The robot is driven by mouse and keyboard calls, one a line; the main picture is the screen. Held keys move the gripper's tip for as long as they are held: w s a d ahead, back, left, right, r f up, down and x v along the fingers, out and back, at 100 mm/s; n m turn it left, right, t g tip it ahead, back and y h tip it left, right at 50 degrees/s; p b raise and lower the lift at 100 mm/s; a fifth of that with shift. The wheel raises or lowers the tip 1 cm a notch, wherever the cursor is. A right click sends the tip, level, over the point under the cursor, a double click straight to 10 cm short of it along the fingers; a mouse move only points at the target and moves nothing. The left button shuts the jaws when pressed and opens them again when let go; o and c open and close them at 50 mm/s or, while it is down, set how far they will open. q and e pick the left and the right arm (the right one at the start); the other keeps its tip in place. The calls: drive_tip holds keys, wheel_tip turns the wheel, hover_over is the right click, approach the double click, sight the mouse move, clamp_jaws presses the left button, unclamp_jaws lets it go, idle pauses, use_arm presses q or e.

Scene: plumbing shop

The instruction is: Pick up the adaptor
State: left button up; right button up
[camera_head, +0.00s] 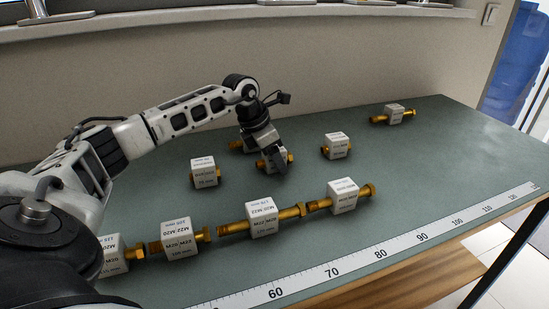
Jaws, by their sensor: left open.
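Several brass adaptors with white labelled blocks lie on the green table. My left gripper (279,168) is open and points down over one adaptor (263,163) in the back row. Its fingers cover most of this adaptor's block, and brass ends show on both sides. I cannot tell whether the fingers touch it. Another brass piece (236,146) shows just behind and left of the gripper, partly hidden by it. A short adaptor (204,173) stands to the left and another (337,146) to the right. My right gripper is not in view.
Longer adaptors (263,220), (344,196), (178,238) lie in a front row, partly end to end. One adaptor (393,115) lies far right. A white ruler strip (355,265) runs along the front edge. A wall stands behind the table (440,170), whose right part is clear.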

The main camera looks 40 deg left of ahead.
use_arm(q)
drive_tip(key=shift+w+f, duration=0.1)
drive_tip(key=shift+f, duration=0.1)
drive_tip(key=c, duration=1.1)
drive_tip(key=shift+r, duration=0.1)
